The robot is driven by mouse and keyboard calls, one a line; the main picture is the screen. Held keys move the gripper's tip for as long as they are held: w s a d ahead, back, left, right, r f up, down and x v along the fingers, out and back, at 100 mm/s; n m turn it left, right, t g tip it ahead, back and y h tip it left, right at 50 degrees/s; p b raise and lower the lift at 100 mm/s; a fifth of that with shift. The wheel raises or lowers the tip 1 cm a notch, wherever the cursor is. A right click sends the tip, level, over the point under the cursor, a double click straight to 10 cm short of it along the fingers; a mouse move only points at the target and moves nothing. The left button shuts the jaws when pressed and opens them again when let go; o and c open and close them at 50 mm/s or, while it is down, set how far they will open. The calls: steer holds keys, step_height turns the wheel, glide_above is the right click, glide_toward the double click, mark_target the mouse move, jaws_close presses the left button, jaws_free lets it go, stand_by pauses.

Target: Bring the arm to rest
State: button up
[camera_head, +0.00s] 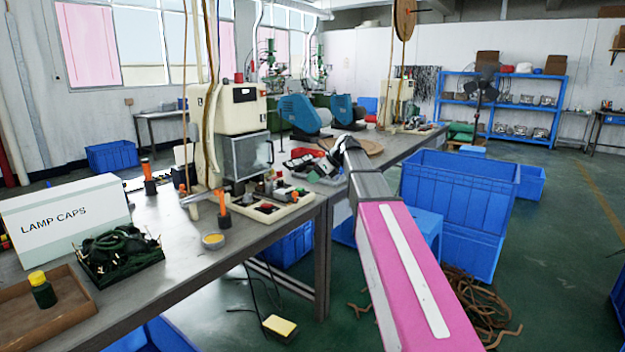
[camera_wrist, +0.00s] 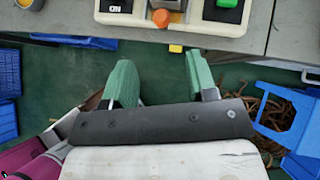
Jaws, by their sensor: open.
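My gripper (camera_wrist: 160,64) shows in the wrist view with its two green fingers wide apart and nothing between them. The green floor shows between the fingers, with the table edge just past their tips. In the head view my pink and grey arm reaches out from the lower right. Its far end (camera_head: 338,158) is beside the workbench (camera_head: 215,262), near the cluttered middle of the table; the fingers are too small to make out there.
A control panel (camera_wrist: 215,22) with orange and green buttons lies at the table edge. Blue crates (camera_head: 460,190) stand right of the arm, and a blue stool (camera_wrist: 290,105) and brown coils (camera_head: 480,305) are on the floor. A white lamp-caps box (camera_head: 65,220) stands on the table.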

steer(key=s+d+f+n+g+h, duration=0.1)
steer(key=s+d+f+n+h, duration=0.1)
steer(key=s+f+n, duration=0.5)
steer(key=s+d+f+n+g+h, duration=0.1)
steer(key=s+d+f+n+h, duration=0.2)
steer(key=s+f+n, duration=0.5)
steer(key=s+d+f+n+g+h, duration=0.1)
steer(key=s+d+f+n+h, duration=0.2)
steer(key=s+f+n, duration=0.5)
steer(key=s+d+f, duration=0.1)
steer(key=s+f, duration=0.2)
steer(key=f, duration=0.3)
steer(key=s+f, duration=0.4)
steer(key=f, duration=0.3)
steer(key=shift+d+g, duration=0.4)
